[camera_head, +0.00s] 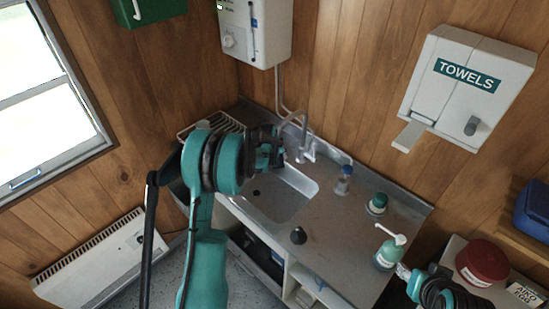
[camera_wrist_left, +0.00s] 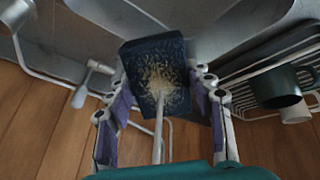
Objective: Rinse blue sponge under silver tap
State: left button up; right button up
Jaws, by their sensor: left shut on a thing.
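My left gripper (camera_head: 268,148) is above the far left part of the sink basin (camera_head: 292,200), close to the silver tap (camera_head: 306,148). In the left wrist view its fingers (camera_wrist_left: 162,82) are shut on the dark blue sponge (camera_wrist_left: 152,52). A thin pale column, which looks like running water, meets the sponge's face, with pale speckles spread around that spot. In the head view the sponge is mostly hidden by the gripper. My right gripper (camera_head: 440,292) is only partly in view at the lower right, near a soap pump bottle (camera_head: 386,254); its fingers are unclear.
A drying rack (camera_head: 210,125) stands left of the basin; a dark mug (camera_wrist_left: 279,90) is on it. A blue-topped bottle (camera_head: 344,179), green-lidded jar (camera_head: 377,204) and small dark object (camera_head: 298,235) stand on the counter. A towel dispenser (camera_head: 468,85) hangs at right.

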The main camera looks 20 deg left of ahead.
pick_arm(q)
jog(key=shift+d, duration=0.1)
dwell(0.3)
jog(key=shift+w+d, duration=0.1)
jog(key=shift+d, duration=0.4)
jog(key=shift+a+b, duration=0.25)
jog(key=shift+b, duration=0.1)
jog(key=shift+a, duration=0.4)
jog(key=shift+d, duration=0.2)
jog(key=shift+d+b, duration=0.35)
jog(key=shift+d, duration=0.1)
